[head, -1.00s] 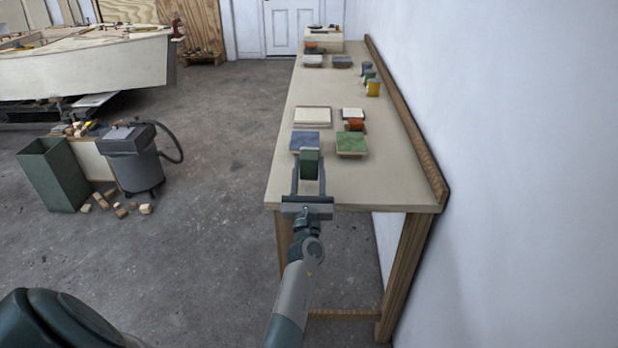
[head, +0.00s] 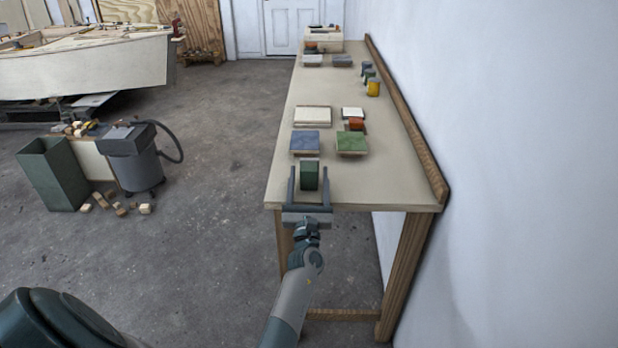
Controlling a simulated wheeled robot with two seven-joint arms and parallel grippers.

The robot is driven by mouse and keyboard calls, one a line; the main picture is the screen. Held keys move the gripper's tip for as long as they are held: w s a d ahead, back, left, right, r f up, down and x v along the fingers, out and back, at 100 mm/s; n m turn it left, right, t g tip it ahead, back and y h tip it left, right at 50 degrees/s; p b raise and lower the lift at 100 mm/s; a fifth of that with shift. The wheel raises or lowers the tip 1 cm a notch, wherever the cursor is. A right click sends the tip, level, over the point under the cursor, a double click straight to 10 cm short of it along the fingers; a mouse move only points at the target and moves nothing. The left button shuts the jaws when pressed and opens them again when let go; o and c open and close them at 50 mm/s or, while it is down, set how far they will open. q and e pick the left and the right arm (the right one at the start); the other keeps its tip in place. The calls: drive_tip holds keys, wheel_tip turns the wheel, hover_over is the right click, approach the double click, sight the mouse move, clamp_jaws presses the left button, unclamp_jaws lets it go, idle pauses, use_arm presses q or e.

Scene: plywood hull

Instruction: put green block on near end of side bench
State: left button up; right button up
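The green block (head: 309,177) stands upright on the near end of the side bench (head: 370,190), a little in from its front edge. My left gripper (head: 309,172) reaches in from the front of the bench. Its two fingers are open, one on each side of the block, with a narrow gap showing on both sides. My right gripper is not in view.
A blue tile (head: 305,143) and a green tile (head: 352,143) lie just beyond the block. Bare bench top lies to the block's right, up to the wooden edge strip (head: 412,130) along the wall.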

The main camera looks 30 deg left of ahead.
use_arm(q)
drive_tip(key=shift+r, duration=0.15)
drive_tip(key=shift+s+d, duration=0.1)
drive_tip(key=b+v, duration=0.2)
drive_tip(key=v, duration=0.9)
drive_tip(key=shift+s+d, duration=0.2)
drive_tip(key=shift+s, duration=0.1)
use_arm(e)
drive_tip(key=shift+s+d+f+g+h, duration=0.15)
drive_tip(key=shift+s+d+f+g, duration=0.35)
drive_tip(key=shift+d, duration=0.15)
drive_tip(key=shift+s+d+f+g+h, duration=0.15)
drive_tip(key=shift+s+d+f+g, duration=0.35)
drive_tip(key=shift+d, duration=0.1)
